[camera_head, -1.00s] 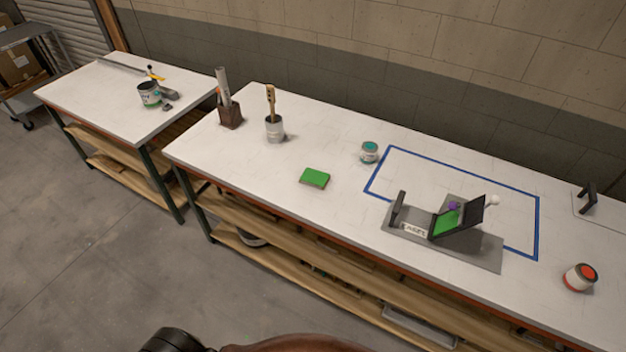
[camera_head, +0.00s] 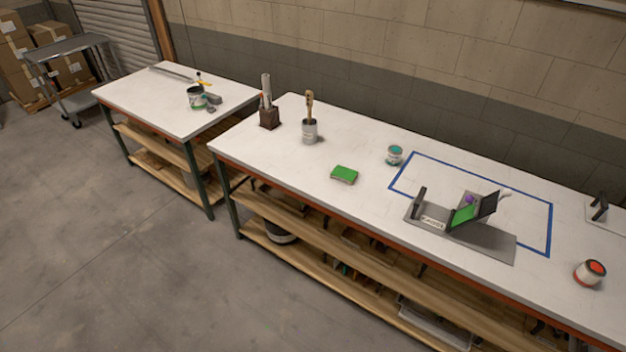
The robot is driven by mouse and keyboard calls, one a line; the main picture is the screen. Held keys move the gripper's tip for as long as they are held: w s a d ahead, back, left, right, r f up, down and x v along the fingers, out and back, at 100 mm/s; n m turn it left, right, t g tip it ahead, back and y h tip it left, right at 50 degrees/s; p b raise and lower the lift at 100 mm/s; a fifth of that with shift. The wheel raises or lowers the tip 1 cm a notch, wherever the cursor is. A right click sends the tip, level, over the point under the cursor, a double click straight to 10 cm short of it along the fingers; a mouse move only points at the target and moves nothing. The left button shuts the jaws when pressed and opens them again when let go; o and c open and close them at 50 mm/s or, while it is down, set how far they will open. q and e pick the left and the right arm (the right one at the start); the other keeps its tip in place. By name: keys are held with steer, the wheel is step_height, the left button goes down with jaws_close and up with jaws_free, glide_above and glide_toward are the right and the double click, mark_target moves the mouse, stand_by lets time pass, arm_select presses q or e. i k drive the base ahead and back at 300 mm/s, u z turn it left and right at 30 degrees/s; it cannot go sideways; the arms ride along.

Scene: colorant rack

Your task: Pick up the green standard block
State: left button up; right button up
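The green block (camera_head: 344,175) lies flat near the front edge of the long white workbench (camera_head: 300,168), left of the blue taped outline. Its top is bright green and a thin darker side shows below. Nothing touches it. Neither of my grippers shows in the head view, so their state is hidden.
A grey stand (camera_head: 480,240) with a green panel sits partly inside the blue outline (camera_head: 549,228). A teal-lidded can (camera_head: 394,155), a brush cup (camera_head: 309,132), a brown holder (camera_head: 269,119) and a red-topped can (camera_head: 589,273) stand on the bench. Floor (camera_head: 100,250) at left is clear.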

mark_target(347, 175)
steer(key=u, duration=0.55)
steer(key=i, duration=0.65)
steer(key=u, duration=0.4)
